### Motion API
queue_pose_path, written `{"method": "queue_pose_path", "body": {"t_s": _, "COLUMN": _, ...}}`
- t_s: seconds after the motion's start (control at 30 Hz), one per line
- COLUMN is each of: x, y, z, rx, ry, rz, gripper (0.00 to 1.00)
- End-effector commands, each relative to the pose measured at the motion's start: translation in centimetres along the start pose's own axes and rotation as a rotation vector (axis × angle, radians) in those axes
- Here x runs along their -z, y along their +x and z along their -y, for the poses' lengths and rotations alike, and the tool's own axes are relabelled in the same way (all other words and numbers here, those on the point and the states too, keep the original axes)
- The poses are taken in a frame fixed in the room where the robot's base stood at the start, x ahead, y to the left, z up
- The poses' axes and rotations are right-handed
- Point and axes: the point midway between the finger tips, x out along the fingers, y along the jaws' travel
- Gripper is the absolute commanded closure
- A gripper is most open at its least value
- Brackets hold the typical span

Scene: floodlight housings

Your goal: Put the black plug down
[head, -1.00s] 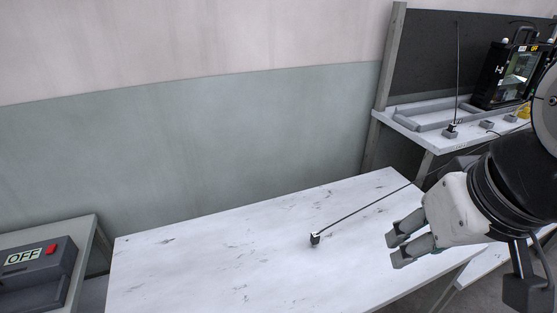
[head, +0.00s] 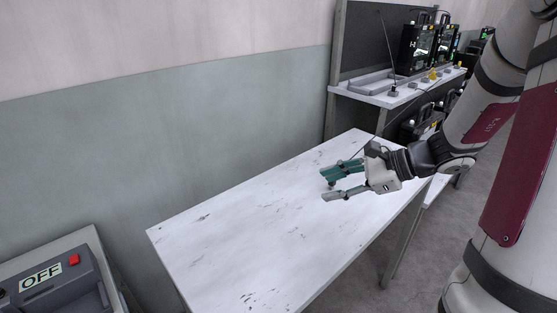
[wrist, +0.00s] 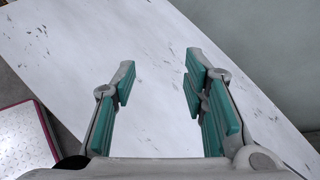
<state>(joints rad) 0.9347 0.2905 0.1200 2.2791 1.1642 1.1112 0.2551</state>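The white table (head: 235,235) stands in the middle of the head view. My gripper (head: 329,185) is over its far right part, its green-padded fingers apart. In the wrist view the fingers (wrist: 160,85) are also spread, with only bare white tabletop between them. A thin black cable (head: 393,123) runs from the back bench down to behind my gripper. The black plug at its end is not clearly visible in either current view; the gripper hides the cable's end.
A grey box with an OFF label and red button (head: 45,278) stands at the lower left. The back bench (head: 385,101) holds a tray, black floodlight housings (head: 415,48) and small blocks. The near and left parts of the table are clear.

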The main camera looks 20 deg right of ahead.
Motion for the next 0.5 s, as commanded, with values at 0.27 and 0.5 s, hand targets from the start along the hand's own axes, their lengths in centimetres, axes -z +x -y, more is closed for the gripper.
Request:
{"method": "queue_pose_path", "body": {"t_s": 0.27, "x": 12.4, "y": -3.1, "z": 5.6, "rx": 0.368, "ry": 0.469, "rz": 0.135, "gripper": 0.6}}
{"method": "queue_pose_path", "body": {"t_s": 0.5, "x": 15.9, "y": -4.2, "z": 6.8, "rx": 0.477, "ry": 0.587, "rz": 0.175, "gripper": 0.6}}
